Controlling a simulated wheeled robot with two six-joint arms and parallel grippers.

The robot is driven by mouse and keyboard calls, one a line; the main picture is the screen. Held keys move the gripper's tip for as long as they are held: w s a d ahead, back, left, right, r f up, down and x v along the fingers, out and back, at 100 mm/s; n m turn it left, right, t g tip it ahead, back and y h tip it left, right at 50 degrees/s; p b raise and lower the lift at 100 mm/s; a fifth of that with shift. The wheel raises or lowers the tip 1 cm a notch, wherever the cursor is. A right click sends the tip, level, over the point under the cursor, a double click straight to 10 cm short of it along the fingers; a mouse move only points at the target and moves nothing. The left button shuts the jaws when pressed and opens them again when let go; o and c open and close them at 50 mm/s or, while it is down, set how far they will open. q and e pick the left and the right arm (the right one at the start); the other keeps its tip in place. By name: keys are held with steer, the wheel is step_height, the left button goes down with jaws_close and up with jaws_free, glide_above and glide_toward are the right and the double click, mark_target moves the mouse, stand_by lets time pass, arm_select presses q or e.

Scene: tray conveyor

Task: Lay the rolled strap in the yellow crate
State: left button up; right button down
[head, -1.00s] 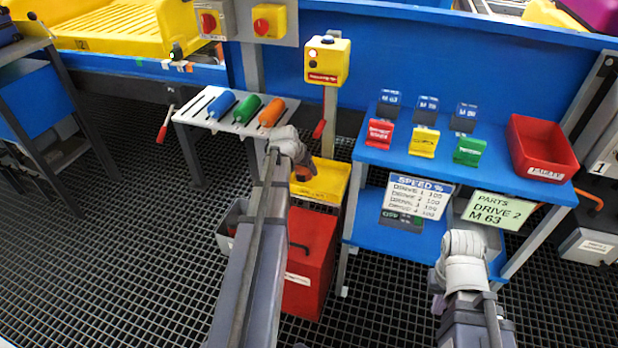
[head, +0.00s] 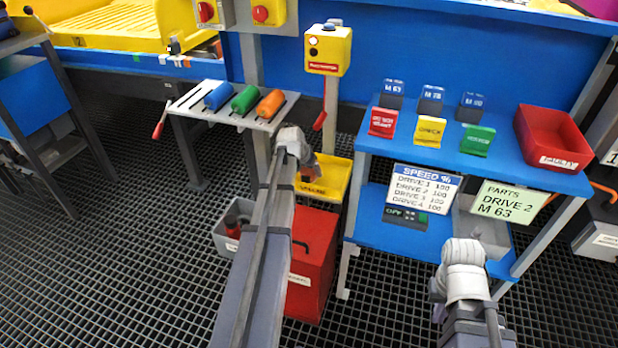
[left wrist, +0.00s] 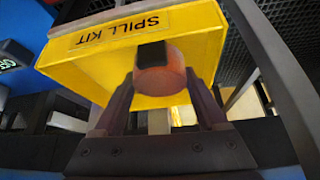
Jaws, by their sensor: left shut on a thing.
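The rolled strap (left wrist: 161,82) is an orange-brown roll with a black patch on top, seen in the left wrist view. My left gripper (left wrist: 158,92) is shut on it, with one finger on each side. The yellow crate (left wrist: 88,71), labelled SPILL KIT, lies just beyond the roll in that view. In the head view, my left gripper (head: 309,170) is over the left part of the yellow crate (head: 334,181), and the roll is hard to make out. My right arm is at the lower right; its fingers are mostly hidden, so their state is unclear.
A red bin (head: 318,245) and a grey bin (head: 238,212) stand below the crate. A rack (head: 187,104) with blue, green and orange rolls is at left. A blue shelf (head: 510,160) with sign cards and a red tray (head: 552,135) is at right. A post rises behind the crate.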

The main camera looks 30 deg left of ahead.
arm_select(q)
steer(key=shift+f, duration=0.65)
arm_select(e)
steer(key=shift+f, duration=0.7)
arm_select(q)
steer(key=shift+f+b, duration=0.25)
steer(key=shift+b, duration=0.2)
steer(key=o, duration=1.3)
steer(key=shift+r, duration=0.1)
arm_select(e)
steer(key=shift+f, duration=0.1)
arm_select(q)
steer(key=shift+r, duration=0.1)
steer(key=shift+r+p, duration=0.2)
steer(key=shift+p, duration=0.2)
steer(key=p+v, duration=1)
steer(key=v, duration=0.1)
steer(key=shift+s+r, duration=0.25)
steer(key=shift+r, duration=0.1)
arm_select(e)
step_height(320, 180, up, 11)
steer(key=shift+f, duration=0.15)
arm_select(q)
steer(key=shift+d, duration=0.1)
